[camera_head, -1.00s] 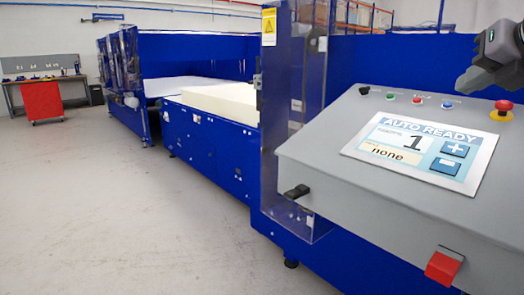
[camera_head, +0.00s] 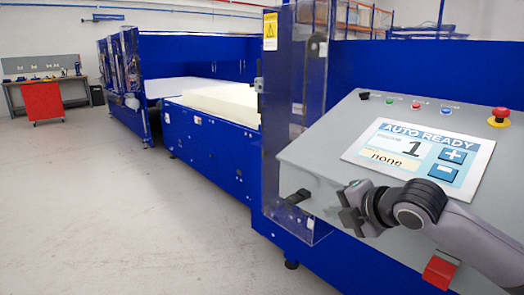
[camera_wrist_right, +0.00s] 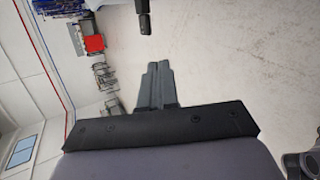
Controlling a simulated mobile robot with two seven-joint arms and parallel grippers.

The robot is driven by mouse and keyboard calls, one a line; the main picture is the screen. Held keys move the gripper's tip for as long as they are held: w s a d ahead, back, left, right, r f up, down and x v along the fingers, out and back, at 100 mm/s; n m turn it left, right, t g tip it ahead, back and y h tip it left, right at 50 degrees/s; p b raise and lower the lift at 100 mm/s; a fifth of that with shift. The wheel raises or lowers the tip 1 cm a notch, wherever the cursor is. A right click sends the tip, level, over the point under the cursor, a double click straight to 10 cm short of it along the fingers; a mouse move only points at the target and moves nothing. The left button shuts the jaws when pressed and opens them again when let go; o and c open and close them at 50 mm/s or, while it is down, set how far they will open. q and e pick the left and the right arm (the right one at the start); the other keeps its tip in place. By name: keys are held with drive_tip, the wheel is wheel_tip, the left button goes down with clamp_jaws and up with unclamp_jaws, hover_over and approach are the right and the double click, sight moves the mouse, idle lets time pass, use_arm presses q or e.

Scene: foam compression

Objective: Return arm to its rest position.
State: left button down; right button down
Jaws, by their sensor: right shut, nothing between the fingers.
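My right arm comes in from the lower right in the head view, and its gripper (camera_head: 350,208) is in front of the lower left part of the grey control panel (camera_head: 325,150). The gripper is shut and empty. In the right wrist view its fingers (camera_wrist_right: 157,85) lie together, with floor behind them. The panel's screen (camera_head: 418,158) reads AUTO READY, 1 and none. The arm hides part of the panel's lower front. My left gripper is not in view.
A red emergency button (camera_head: 499,116) and small coloured buttons line the panel's top. A red switch (camera_head: 440,271) is at its lower front, close to my arm. A blue machine (camera_head: 205,145) holds a pale foam block (camera_head: 225,100). The floor (camera_head: 110,220) at left is clear.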

drive_tip(key=s+a+f+m+y+p, duration=0.1)
drive_tip(key=s+a+f+m, duration=0.1)
drive_tip(key=s+f+m, duration=0.55)
drive_tip(key=s+a+f+m+y+p, duration=0.1)
drive_tip(key=s+a+f+m, duration=0.2)
drive_tip(key=f, duration=0.7)
drive_tip(key=s+d+f+m+h, duration=0.1)
drive_tip(key=s+d+f+m, duration=0.2)
drive_tip(key=s, duration=0.3)
drive_tip(key=s+d+f+m+h, duration=0.2)
drive_tip(key=s+d+f+m, duration=0.1)
drive_tip(key=s+f+m, duration=0.3)
drive_tip(key=s+d+f+m+h+p, duration=0.1)
drive_tip(key=s+d+f+m+h, duration=0.1)
drive_tip(key=s+d+f+m, duration=0.2)
drive_tip(key=s, duration=0.3)
drive_tip(key=shift+s+f, duration=0.15)
drive_tip(key=shift+f, duration=0.25)
drive_tip(key=shift+d, duration=0.1)
